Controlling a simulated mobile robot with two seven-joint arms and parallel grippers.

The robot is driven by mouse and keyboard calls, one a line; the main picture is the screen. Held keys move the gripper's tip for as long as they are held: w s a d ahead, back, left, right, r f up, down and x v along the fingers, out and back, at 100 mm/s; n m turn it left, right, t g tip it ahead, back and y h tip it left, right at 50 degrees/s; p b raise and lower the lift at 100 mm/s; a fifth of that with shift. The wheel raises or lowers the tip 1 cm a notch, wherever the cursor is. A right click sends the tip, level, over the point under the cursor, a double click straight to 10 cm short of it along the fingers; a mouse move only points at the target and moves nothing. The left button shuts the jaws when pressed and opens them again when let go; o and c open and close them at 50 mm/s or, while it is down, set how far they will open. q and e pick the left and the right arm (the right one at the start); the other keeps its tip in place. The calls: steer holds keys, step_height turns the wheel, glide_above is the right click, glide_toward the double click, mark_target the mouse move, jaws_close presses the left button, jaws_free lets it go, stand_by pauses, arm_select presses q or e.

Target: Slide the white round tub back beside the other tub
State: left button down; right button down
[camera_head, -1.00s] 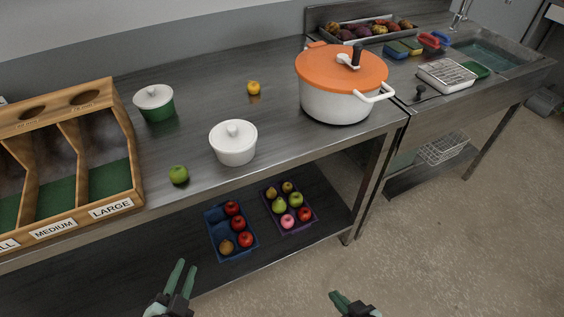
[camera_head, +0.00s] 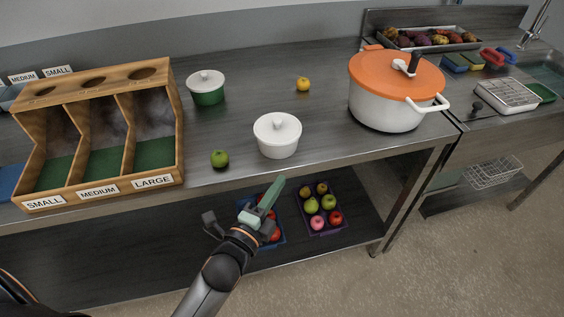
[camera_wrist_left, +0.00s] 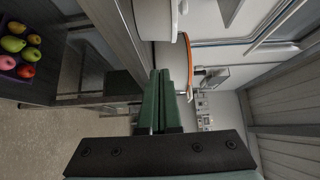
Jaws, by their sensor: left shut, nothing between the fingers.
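The white round tub (camera_head: 278,138) with a white knobbed lid stands upright on the steel table near its front edge. My left gripper (camera_head: 270,192) is shut and empty, in front of the table edge and just below the white tub in the head view. It does not touch the tub. In the left wrist view its green fingers (camera_wrist_left: 158,100) are together with nothing between them. My right gripper is out of view.
A green apple (camera_head: 220,158) lies left of the white tub and a yellow fruit (camera_head: 303,84) behind it. A wooden sorting box (camera_head: 178,128) stands at left. A large pot with an orange lid (camera_head: 395,73) stands at right. Fruit trays sit on the shelf below.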

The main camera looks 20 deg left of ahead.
mark_target(276, 151)
arm_select(q)
steer(key=w+b, duration=0.1)
steer(key=w, duration=0.2)
steer(key=w+a+b, duration=0.1)
steer(key=w, duration=0.3)
steer(key=shift+w+a+f, duration=0.1)
steer(key=shift+a, duration=0.1)
steer(key=shift+w+a, duration=0.2)
steer(key=w+a, duration=0.2)
steer(key=w, duration=0.1)
steer(key=shift+a, duration=0.1)
steer(key=shift+s, duration=0.1)
